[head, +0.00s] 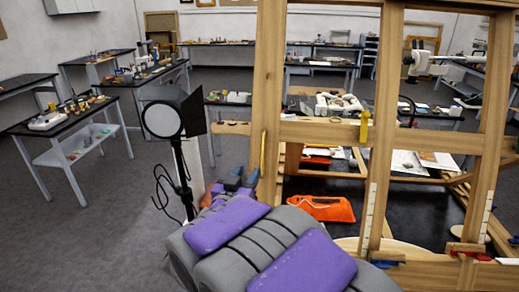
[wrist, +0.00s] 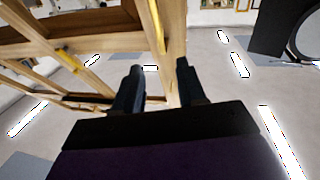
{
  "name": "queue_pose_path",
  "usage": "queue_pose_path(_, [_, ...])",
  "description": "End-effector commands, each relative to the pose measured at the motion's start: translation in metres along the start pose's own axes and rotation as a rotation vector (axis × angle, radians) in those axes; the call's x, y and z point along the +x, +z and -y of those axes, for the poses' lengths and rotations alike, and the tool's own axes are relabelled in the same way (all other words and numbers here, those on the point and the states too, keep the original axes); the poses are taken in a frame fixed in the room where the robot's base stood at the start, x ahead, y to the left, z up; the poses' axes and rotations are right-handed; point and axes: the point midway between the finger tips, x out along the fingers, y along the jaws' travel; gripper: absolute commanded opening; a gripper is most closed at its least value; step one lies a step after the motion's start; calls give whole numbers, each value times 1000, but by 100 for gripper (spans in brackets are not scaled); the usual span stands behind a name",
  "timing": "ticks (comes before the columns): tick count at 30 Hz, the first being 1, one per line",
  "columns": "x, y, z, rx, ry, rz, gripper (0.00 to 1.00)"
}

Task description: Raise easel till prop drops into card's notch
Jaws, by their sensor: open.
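The wooden easel (head: 268,90) stands at the right of the head view, with tall posts and cross rails. A yellow clip (head: 364,126) sits on its upper rail, and pale marked strips (head: 371,215) run along its lower uprights. My gripper (head: 237,178) is beside the easel's left post, partly hidden by my arm. In the wrist view my gripper (wrist: 158,68) is open, with two dark fingers apart and nothing between them. The easel's wood (wrist: 172,45) shows behind and left of the fingers. I cannot clearly pick out the prop or the notched card.
A black round lamp (head: 163,118) on a stand, with a loose cable, is left of the easel. Workbenches (head: 70,110) line the left and back. The floor at left is clear.

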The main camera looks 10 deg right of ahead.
Motion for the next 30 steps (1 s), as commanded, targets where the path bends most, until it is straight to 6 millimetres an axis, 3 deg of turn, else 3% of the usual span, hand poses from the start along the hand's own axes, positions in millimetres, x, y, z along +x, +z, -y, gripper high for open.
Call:
queue_pose_path(18, [114, 0, 1, 0, 2, -3, 40])
queue_pose_path(24, [137, -1, 1, 1, -1, -2, 40])
queue_pose_path(30, [144, -2, 2, 0, -2, -3, 40])
